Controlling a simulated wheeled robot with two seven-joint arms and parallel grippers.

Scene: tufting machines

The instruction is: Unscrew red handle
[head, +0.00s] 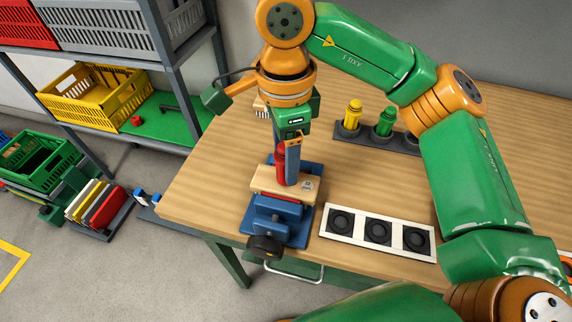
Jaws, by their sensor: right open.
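The red handle (281,168) stands upright on a light wooden block (262,181) held in a blue vise (275,220) near the table's front left edge. My right gripper (288,163) reaches down from above at the handle, with its jaws open. One finger is in front of the handle and hides part of it. I cannot tell whether the fingers touch it. My left gripper is not in view.
A dark holder (349,133) at the back carries a yellow handle (352,113) and a green handle (385,121). A white panel with black round sockets (359,239) lies right of the vise. A shelf with crates (92,97) stands left.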

